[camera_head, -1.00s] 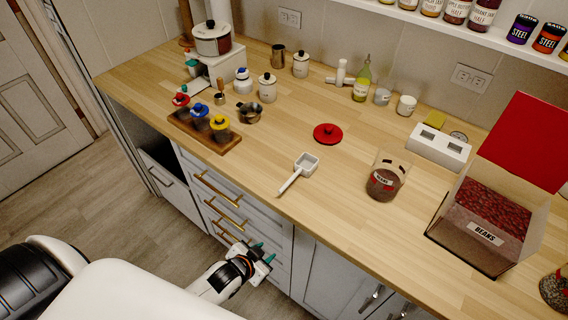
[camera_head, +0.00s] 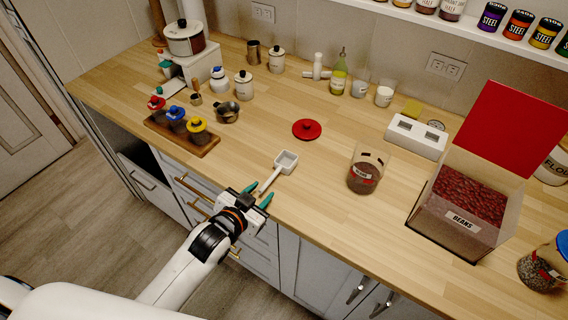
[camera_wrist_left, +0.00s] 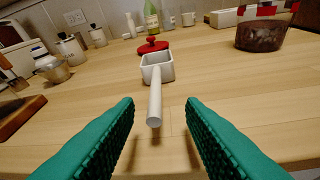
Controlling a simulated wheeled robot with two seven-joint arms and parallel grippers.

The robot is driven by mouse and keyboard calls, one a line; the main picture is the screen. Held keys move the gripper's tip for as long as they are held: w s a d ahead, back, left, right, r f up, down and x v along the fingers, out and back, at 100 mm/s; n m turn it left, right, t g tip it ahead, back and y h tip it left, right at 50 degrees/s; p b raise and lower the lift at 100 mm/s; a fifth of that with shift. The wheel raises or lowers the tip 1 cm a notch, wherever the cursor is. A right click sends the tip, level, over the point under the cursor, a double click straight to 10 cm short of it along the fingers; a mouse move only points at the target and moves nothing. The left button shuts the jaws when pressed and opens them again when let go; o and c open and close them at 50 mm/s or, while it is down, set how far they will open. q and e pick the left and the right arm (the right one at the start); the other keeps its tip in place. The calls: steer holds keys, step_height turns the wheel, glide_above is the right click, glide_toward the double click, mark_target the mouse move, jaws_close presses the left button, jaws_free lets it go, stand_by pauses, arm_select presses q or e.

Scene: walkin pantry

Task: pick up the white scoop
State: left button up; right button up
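The white scoop (camera_head: 285,163) lies on the wooden counter, its square cup away from me and its handle pointing toward the front edge. In the left wrist view the scoop (camera_wrist_left: 157,68) is straight ahead, with the handle end just beyond and between the fingertips. My left gripper (camera_head: 260,195) is at the counter's front edge, by the handle end. Its teal fingers are open and empty, and they also show in the left wrist view (camera_wrist_left: 160,130). My right gripper is not in view.
A red lid (camera_head: 307,129) lies behind the scoop. A glass jar of beans (camera_head: 366,172) stands to its right, and a box of beans (camera_head: 464,200) farther right. A wooden tray (camera_head: 205,145) with several lidded jars sits at the left. The counter around the scoop is clear.

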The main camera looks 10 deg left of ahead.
mark_target(264, 186)
arm_select(q)
steer(key=x, duration=0.1)
steer(key=p+x, duration=0.1)
steer(key=x, duration=0.2)
steer(key=shift+w+r, duration=0.15)
steer(key=shift+w, duration=0.55)
steer(key=shift+c, duration=0.3)
jaws_close()
